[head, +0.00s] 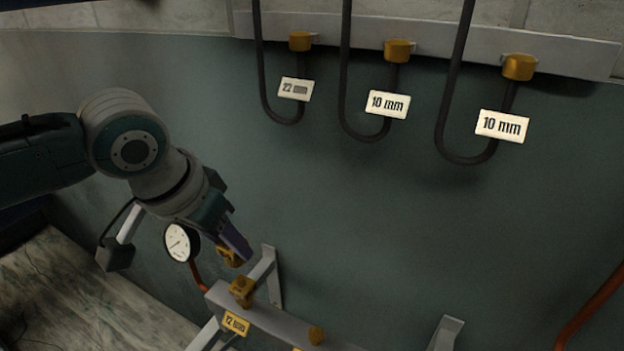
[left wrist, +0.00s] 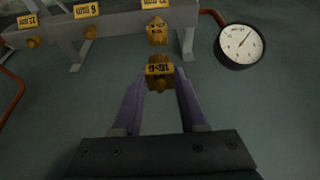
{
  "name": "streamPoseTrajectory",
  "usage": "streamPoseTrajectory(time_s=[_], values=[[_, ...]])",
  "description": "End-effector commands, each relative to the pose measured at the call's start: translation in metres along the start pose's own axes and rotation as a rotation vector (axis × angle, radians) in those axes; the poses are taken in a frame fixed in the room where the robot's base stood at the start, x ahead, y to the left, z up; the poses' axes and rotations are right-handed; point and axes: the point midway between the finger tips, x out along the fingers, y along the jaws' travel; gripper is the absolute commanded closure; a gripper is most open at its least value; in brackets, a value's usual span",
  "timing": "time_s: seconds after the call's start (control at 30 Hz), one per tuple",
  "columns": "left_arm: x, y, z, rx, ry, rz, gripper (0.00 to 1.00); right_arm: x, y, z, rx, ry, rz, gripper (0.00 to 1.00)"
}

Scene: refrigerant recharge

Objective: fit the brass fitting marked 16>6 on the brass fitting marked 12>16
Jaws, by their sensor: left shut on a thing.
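My left gripper (head: 240,250) is shut on the brass fitting marked 16>6 (left wrist: 160,71); its purple fingers grip both sides, and its yellow label appears upside down in the left wrist view. In the head view this held fitting (head: 228,257) is partly hidden by the fingers. The brass fitting marked 12>16 (head: 241,289) sits on the grey rail beside the yellow 12 mm label. It also shows in the left wrist view (left wrist: 157,31), just beyond the held fitting, with a small gap between them. Its marking is too small to read surely.
A round pressure gauge (head: 181,242) stands close beside the left gripper. The grey rail (head: 283,322) carries another brass port (head: 316,335) farther right. Dark hoses with brass ends and white tags, including a 10 mm tag (head: 502,126), hang from the upper wall rail. The wall middle is clear.

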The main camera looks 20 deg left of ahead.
Motion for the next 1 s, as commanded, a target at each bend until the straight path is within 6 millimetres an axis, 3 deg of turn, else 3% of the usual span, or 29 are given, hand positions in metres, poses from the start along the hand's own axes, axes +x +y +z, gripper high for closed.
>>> streamPoseTrajectory(time_s=[0.03, 0.43, 1.0], values=[[0.008, 0.0, 0.003, 0.001, 0.001, 0.0, 1.0, 0.009, 0.0, 0.003, 0.0, 0.0, 0.0, 0.23], [0.037, 0.0, 0.015, 0.001, 0.001, 0.0, 1.0, 0.042, -0.001, 0.014, 0.0, 0.0, 0.0, 0.23], [0.036, 0.001, 0.015, 0.001, 0.002, 0.0, 1.0, 0.033, 0.0, 0.011, -0.002, 0.0, 0.002, 0.23]])
